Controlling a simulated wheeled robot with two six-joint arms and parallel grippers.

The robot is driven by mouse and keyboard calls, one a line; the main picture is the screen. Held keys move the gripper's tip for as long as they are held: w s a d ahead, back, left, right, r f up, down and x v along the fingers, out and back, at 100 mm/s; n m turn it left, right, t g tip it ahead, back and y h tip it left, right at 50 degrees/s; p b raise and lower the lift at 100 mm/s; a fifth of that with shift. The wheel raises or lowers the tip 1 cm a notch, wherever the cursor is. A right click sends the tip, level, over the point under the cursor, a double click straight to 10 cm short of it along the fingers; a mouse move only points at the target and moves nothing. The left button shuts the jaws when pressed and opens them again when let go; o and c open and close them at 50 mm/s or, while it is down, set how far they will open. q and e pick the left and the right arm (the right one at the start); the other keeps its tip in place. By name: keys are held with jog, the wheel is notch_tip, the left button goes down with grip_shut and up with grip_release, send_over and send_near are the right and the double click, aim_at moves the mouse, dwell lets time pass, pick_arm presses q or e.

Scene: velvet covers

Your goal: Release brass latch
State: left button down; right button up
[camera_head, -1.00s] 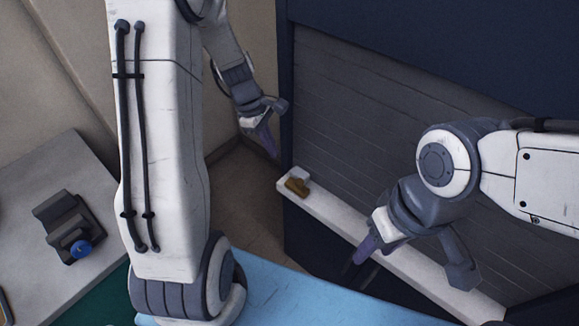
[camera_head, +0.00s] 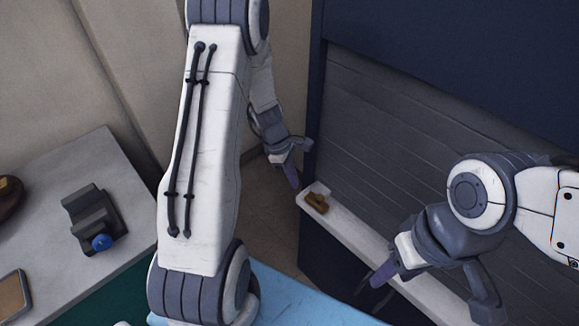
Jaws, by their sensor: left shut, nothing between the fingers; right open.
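The small brass latch (camera_head: 317,203) sits at the left end of a white ledge (camera_head: 352,232) along the bottom of a grey slatted shutter (camera_head: 420,130). My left gripper (camera_head: 293,180) is shut and empty, its purple-grey fingers pointing down just above and left of the latch, apart from it in the picture. My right gripper (camera_head: 374,288) hangs in front of the ledge, right of and nearer than the latch. Its fingers are open and hold nothing. My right arm covers part of the shutter and the ledge's right part.
The shutter sits in a dark blue cabinet frame (camera_head: 420,35). A grey table (camera_head: 75,185) at left holds a dark block device with a blue knob (camera_head: 101,242) and a tan framed item (camera_head: 12,297). A light blue surface (camera_head: 290,295) lies at front.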

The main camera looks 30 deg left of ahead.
aim_at(322, 211)
pick_arm(q)
jog(key=d+f, duration=0.2)
jog(key=d, duration=0.1)
jog(key=d+f, duration=0.1)
jog(key=shift+w+d+p, duration=0.3)
jog(key=shift+p, duration=0.1)
jog(key=shift+d, duration=0.1)
jog(key=d, duration=0.1)
jog(key=s+d+b, duration=0.1)
jog(key=d, duration=0.1)
jog(key=d+b, duration=0.1)
jog(key=d, duration=0.1)
jog(key=shift+s, duration=0.4)
jog(key=shift+d, duration=0.1)
jog(key=shift+r, duration=0.1)
